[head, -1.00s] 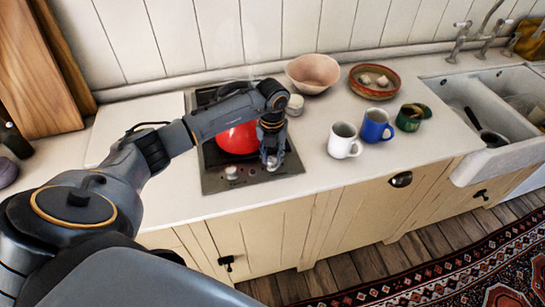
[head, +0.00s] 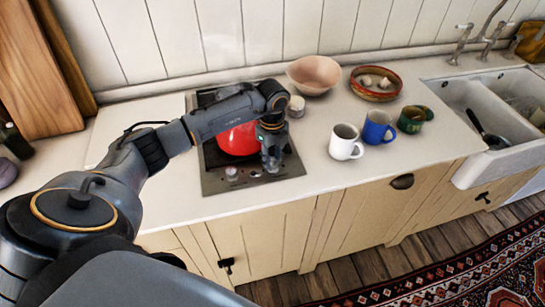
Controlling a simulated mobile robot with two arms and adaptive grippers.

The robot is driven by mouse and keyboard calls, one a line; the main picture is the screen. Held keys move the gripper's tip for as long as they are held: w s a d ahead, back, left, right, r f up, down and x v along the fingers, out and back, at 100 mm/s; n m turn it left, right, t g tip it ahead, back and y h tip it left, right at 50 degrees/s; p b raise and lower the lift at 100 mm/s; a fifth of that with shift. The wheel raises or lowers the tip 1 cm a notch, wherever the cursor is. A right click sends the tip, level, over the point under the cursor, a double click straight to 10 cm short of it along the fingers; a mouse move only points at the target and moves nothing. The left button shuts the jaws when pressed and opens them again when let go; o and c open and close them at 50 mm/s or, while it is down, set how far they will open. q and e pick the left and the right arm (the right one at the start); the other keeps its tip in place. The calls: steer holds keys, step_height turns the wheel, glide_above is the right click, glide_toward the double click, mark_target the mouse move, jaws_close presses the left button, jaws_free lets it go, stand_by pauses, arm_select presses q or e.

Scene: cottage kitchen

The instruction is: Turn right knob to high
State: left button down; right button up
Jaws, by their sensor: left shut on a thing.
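The dark stove plate (head: 222,187) is set in the white counter. Its left knob (head: 231,173) shows uncovered near the front edge. My left gripper (head: 271,164) points down over the front right of the stove and is shut on the right knob, which its fingers hide almost wholly; the knob's setting cannot be read. A red pot (head: 236,140) stands on the stove behind the gripper, partly covered by my left arm. My right gripper is not in view.
A white mug (head: 345,143), a blue mug (head: 377,128) and a green mug (head: 411,119) stand right of the stove. A pink bowl (head: 314,73), a small white jar (head: 296,106) and a red-rimmed bowl (head: 375,84) stand behind. The sink (head: 470,100) is at right.

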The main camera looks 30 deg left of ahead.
mark_target(272, 161)
arm_select(q)
steer(key=shift+n, duration=0.9)
steer(key=c, duration=1)
jaws_free()
steer(key=shift+r, duration=0.25)
step_height(272, 161, up, 12)
steer(key=shift+f, duration=0.2)
